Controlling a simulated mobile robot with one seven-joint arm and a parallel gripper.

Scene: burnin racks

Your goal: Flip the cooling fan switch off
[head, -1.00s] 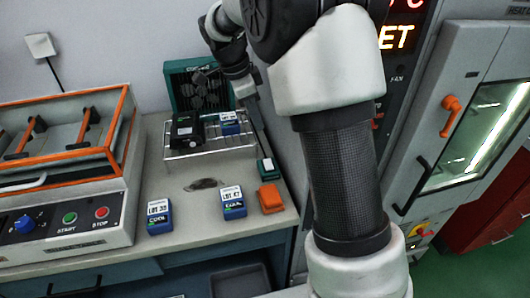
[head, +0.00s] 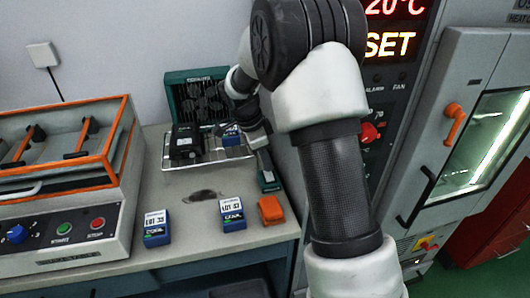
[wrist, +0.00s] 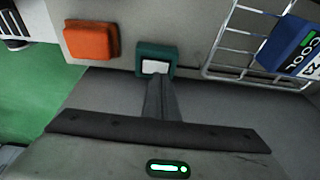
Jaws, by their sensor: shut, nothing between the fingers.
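The cooling fan switch is a small dark green box (wrist: 142,58) with a white rocker (wrist: 155,66) on the bench top. In the head view the switch (head: 268,184) sits behind the orange block, partly covered by my fingers. My gripper (wrist: 160,84) is shut and empty. Its fingertips are at the rocker's near edge in the wrist view; I cannot tell whether they touch it. Which way the rocker is tilted is not clear. The green cooling fan (head: 186,82) stands against the wall behind the wire rack.
An orange block (head: 271,210) lies close to the switch. The wire rack (head: 205,160) holds a black device (head: 183,142) and a blue lot box (head: 232,136). Two more blue boxes (head: 157,228) (head: 232,214) stand in front. The oven panel (head: 378,100) rises at the right.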

